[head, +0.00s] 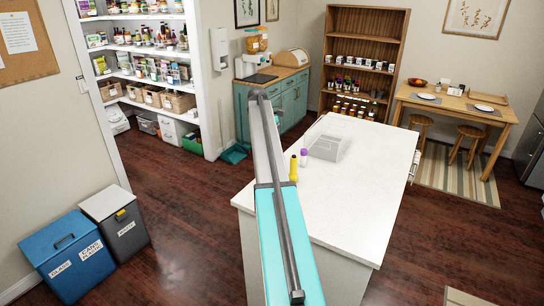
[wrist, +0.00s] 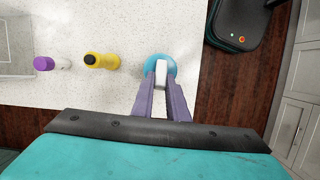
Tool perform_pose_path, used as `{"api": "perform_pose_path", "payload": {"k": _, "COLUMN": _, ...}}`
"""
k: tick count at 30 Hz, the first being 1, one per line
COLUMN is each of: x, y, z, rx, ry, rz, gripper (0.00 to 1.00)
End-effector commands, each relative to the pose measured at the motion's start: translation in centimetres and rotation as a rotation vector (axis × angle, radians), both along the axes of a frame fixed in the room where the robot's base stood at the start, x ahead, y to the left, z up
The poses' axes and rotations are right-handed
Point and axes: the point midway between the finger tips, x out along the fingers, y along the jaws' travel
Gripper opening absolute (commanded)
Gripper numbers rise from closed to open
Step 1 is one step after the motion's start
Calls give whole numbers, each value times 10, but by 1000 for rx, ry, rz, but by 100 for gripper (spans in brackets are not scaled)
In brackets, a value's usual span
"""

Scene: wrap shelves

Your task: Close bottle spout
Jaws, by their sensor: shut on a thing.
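In the wrist view my gripper (wrist: 162,84) has its two purple fingers shut on a small white spout-like part. This part sits over a round blue top (wrist: 154,62), seen from above at the counter's edge. I take the blue thing to be the bottle; its body is hidden below. The angle of the spout is hard to tell. In the head view my arm covers the gripper and this bottle.
A yellow bottle with a dark top (head: 293,168) and a white bottle with a purple cap (head: 304,157) stand on the white counter (head: 350,200). A clear box (head: 325,147) is behind them. The counter's right part is clear.

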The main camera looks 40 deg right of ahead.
Motion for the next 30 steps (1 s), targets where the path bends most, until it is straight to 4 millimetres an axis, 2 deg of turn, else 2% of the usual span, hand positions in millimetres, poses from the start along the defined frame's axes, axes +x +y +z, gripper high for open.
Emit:
{"api": "perform_pose_path", "payload": {"k": 3, "x": 0, "y": 1, "z": -1, "rx": 3, "ry": -1, "rz": 1, "gripper": 0}}
{"api": "perform_pose_path", "payload": {"k": 4, "x": 0, "y": 1, "z": -1, "rx": 3, "ry": -1, "rz": 1, "gripper": 19}}
{"api": "perform_pose_path", "payload": {"k": 6, "x": 0, "y": 1, "z": -1, "rx": 3, "ry": -1, "rz": 1, "gripper": 30}}
{"api": "perform_pose_path", "payload": {"k": 7, "x": 0, "y": 1, "z": -1, "rx": 1, "ry": -1, "rz": 1, "gripper": 33}}
{"api": "perform_pose_path", "payload": {"k": 20, "x": 1, "y": 1, "z": 3, "rx": 1, "ry": -2, "rz": 2, "gripper": 33}}
{"api": "perform_pose_path", "payload": {"k": 30, "x": 7, "y": 6, "z": 27, "rx": 1, "ry": -2, "rz": 7, "gripper": 33}}
